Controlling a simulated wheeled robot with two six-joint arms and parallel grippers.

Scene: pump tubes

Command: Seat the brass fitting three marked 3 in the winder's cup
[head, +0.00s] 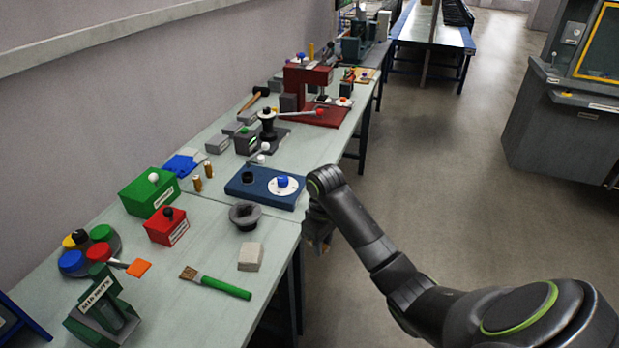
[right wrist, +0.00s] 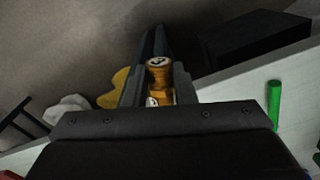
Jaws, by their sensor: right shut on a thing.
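My right gripper (head: 320,236) hangs just off the table's front edge, right of the blue board. In the right wrist view its jaws (right wrist: 158,88) are shut on a brass fitting (right wrist: 158,74). The fitting's end has a pale disc with a dark mark that I cannot read for sure. The blue board (head: 236,186), which looks like the winder, carries a dark round cup (head: 248,177) and a white dial (head: 284,185) with a blue knob. Two more brass fittings (head: 208,170) stand upright left of the board. My left gripper is not in view.
A dark grey round holder (head: 245,215), a pale block (head: 250,257) and a green-handled brush (head: 216,283) lie on the near table. Red (head: 167,226) and green (head: 149,192) boxes stand at left. A red press (head: 312,95) stands farther back.

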